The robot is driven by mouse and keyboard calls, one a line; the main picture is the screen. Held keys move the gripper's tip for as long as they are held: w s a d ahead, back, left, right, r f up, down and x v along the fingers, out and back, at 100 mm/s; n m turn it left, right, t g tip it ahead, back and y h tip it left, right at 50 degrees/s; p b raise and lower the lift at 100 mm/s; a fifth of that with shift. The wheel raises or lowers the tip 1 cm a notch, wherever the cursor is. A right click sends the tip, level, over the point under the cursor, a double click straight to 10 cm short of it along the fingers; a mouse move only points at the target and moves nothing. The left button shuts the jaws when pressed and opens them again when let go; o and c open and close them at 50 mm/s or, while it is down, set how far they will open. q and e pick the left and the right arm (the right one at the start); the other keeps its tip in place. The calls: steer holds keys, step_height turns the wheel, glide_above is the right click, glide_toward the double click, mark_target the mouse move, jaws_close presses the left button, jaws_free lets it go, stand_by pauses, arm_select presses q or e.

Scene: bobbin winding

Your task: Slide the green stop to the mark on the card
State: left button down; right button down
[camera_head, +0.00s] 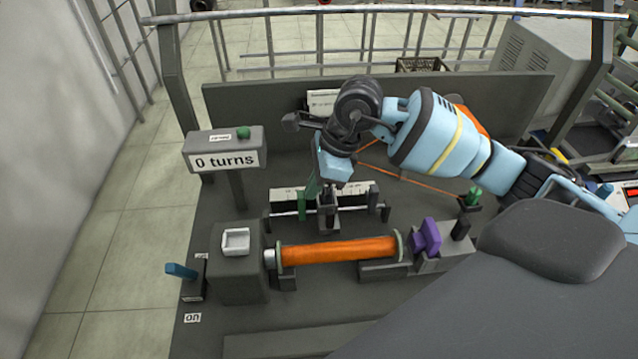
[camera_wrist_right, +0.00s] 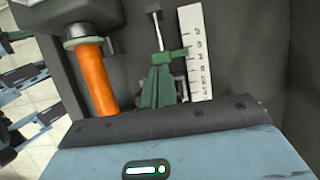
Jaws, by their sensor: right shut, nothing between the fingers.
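The green stop (camera_head: 302,207) sits on a thin rail in front of a white scale strip (camera_head: 355,190), toward the strip's left part. In the right wrist view the green stop (camera_wrist_right: 155,88) shows with a side pointer reaching the edge of the white scale (camera_wrist_right: 196,55). My right gripper (camera_head: 327,203) is shut and empty, pointing down over the rail just right of the stop; I cannot tell if it touches. A white card (camera_head: 322,101) stands at the back panel, partly hidden by my right arm; its mark is unreadable. My left gripper is not in view.
An orange-wound bobbin (camera_head: 340,250) lies in front of the rail, with a purple piece (camera_head: 428,237) at its right end. A "0 turns" display (camera_head: 226,158) stands left. A white dish (camera_head: 236,240) sits on the grey block. An orange strand (camera_head: 420,181) runs behind.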

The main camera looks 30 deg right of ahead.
steer(key=shift+w+a, duration=0.25)
steer(key=shift+a, duration=0.25)
steer(key=shift+w+a, duration=0.25)
steer(key=shift+a, duration=0.25)
